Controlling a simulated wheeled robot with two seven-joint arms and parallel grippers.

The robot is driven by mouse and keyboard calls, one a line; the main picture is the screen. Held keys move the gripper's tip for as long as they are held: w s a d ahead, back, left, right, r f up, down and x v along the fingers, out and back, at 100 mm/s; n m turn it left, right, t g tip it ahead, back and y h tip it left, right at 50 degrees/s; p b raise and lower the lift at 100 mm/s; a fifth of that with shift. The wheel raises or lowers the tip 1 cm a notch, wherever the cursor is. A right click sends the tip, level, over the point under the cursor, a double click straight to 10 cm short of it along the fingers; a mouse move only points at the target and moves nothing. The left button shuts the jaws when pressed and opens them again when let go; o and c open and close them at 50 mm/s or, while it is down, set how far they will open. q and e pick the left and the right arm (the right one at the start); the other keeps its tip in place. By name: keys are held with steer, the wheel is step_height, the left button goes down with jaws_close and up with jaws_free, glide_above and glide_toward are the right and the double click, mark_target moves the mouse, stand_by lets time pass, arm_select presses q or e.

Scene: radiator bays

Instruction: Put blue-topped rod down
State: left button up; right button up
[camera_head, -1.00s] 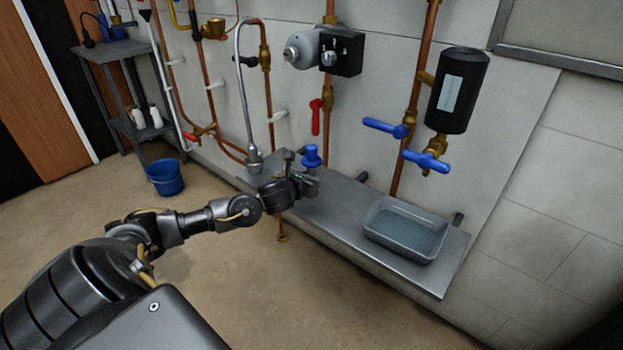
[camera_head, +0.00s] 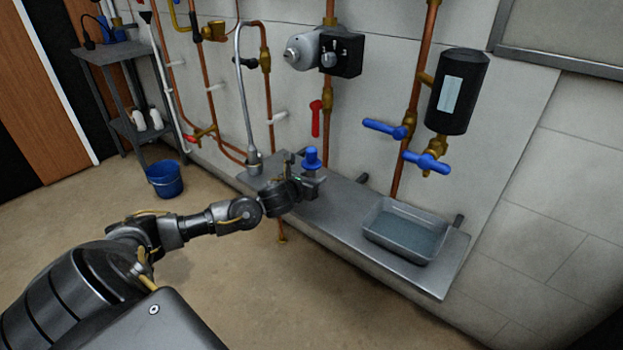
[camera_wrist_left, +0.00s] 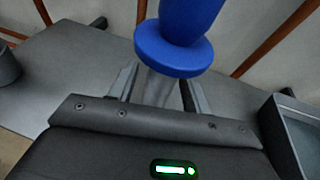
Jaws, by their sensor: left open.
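The blue-topped rod (camera_head: 311,158) stands upright over the left half of the metal shelf, its blue knob uppermost. In the left wrist view the flanged blue knob (camera_wrist_left: 178,45) is above the fingers, with a grey shaft below it. My left gripper (camera_head: 308,180) is at the rod, low over the shelf. Its fingers (camera_wrist_left: 158,92) are open on either side of the shaft. The gripper hides the rod's lower end, so its contact with the shelf does not show. My right gripper is in neither view.
The metal shelf (camera_head: 345,212) runs along the wall, with a grey tray (camera_head: 405,232) at its right. The hooked pipe's end (camera_head: 254,163) is left of the gripper. Copper pipes with a red lever (camera_head: 315,118) and blue valve handles (camera_head: 385,128) are behind and above.

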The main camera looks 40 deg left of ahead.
arm_select(q)
steer(key=shift+r, duration=0.15)
steer(key=v, duration=0.6)
steer(key=shift+s, duration=0.3)
steer(key=shift+v, duration=2.7)
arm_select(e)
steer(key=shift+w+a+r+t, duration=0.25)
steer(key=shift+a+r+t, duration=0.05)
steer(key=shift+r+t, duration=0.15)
arm_select(q)
steer(key=shift+r, duration=0.1)
